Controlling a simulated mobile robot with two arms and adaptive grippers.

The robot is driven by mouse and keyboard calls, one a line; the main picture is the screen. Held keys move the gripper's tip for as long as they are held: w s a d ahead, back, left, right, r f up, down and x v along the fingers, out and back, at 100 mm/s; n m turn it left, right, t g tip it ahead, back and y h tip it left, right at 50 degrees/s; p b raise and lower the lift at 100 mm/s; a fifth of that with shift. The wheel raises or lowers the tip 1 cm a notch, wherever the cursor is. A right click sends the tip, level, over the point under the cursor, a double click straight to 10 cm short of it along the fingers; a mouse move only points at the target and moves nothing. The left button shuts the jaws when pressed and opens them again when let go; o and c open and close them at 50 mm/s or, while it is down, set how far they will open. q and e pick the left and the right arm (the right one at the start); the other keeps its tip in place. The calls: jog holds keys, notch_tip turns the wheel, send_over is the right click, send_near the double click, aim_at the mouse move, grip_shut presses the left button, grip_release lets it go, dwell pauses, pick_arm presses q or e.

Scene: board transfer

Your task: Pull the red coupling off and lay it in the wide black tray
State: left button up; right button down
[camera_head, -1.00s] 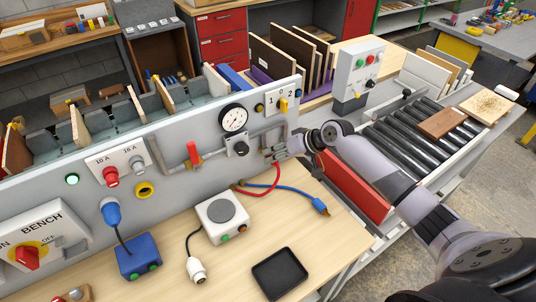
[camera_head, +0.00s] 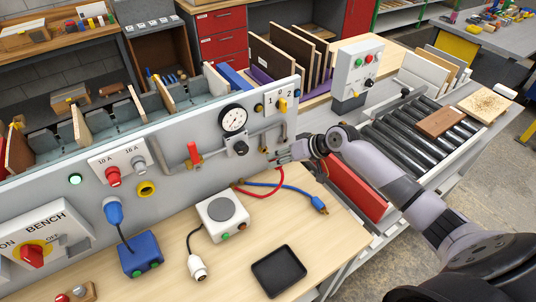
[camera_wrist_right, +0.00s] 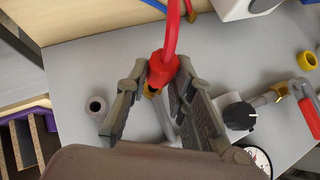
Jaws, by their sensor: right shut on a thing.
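The red coupling (camera_wrist_right: 163,68) sits between the fingers of my right gripper (camera_wrist_right: 155,88) in the right wrist view, with its red hose running up from it. A brass end shows below it, close in front of a grey pipe (camera_wrist_right: 166,122); I cannot tell whether they touch. In the head view my right gripper (camera_head: 282,155) is at the panel's right part and mostly hides the coupling. The red hose (camera_head: 268,191) hangs to the bench. The black tray (camera_head: 279,271) lies empty at the bench's front. My left gripper is not in view.
A blue hose with a blue coupling (camera_head: 319,205) lies on the bench. A white box with a grey disc (camera_head: 223,215) and a white plug (camera_head: 198,268) lie left of the tray. The panel (camera_head: 165,175) carries a gauge (camera_head: 233,119) and a red-handled valve (camera_head: 194,153).

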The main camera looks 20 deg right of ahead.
jog(key=s+p, duration=0.1)
jog(key=s, duration=0.2)
jog(key=s+p, duration=0.1)
jog(key=shift+s+d+p, duration=0.25)
jog(key=shift+d+p, duration=0.05)
jog(key=shift+p, duration=0.05)
jog(key=shift+a, duration=0.1)
dwell(0.4)
jog(key=s+a+r+n+g+y+b, duration=0.1)
jog(key=s+a+r+n+b, duration=0.1)
jog(key=s+a+r+b, duration=0.6)
jog(key=s+a+b, duration=0.1)
jog(key=s+a, duration=0.1)
jog(key=s, duration=0.2)
jog(key=shift+s+a+r+n+g+y, duration=0.25)
jog(key=shift+s+r+n+g+y, duration=0.05)
jog(key=shift+n, duration=0.1)
